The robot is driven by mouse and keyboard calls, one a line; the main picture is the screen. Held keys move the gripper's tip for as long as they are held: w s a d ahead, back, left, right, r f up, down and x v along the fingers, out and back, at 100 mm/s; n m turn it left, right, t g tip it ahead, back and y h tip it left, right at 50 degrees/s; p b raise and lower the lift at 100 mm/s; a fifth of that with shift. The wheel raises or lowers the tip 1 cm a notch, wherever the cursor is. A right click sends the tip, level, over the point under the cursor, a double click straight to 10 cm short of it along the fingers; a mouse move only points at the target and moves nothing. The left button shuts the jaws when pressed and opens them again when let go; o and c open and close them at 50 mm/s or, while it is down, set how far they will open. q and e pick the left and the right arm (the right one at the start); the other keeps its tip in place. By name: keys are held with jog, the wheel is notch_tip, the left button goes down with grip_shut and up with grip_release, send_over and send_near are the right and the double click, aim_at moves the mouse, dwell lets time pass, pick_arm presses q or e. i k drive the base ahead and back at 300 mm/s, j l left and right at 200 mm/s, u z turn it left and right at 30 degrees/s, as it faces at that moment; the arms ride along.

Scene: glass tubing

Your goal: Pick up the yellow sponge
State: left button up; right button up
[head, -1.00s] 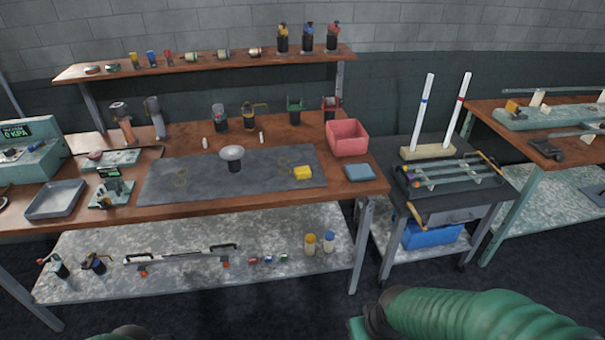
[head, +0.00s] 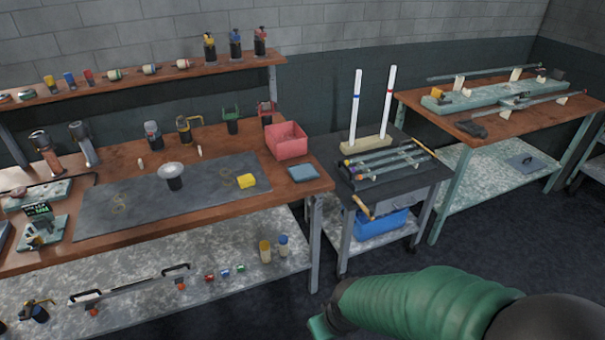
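The yellow sponge (head: 246,181) is a small yellow block. It lies on the right part of the dark grey mat (head: 140,202) on the wooden workbench (head: 205,209). My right arm, in a green sleeve, comes in from the lower right, well below and in front of the bench. Its end (head: 322,325) is at the bottom edge, far from the sponge; its fingers cannot be made out. My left gripper is not in view.
A blue pad (head: 303,172) and a red bin (head: 287,141) are right of the sponge. A white mushroom-shaped piece (head: 171,172) stands on the mat to its left. A dark cart (head: 385,188) with glass tubes stands right of the bench. Dark floor is open in front.

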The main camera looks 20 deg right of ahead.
aim_at(246, 180)
jog(key=i+l+z, duration=0.2)
jog(key=i+z, duration=0.15)
jog(key=i, duration=0.2)
jog(key=i+z, duration=0.35)
jog(key=i, duration=0.25)
jog(key=i+j+z, duration=0.15)
jog(key=i+z, duration=0.2)
jog(key=i, duration=0.25)
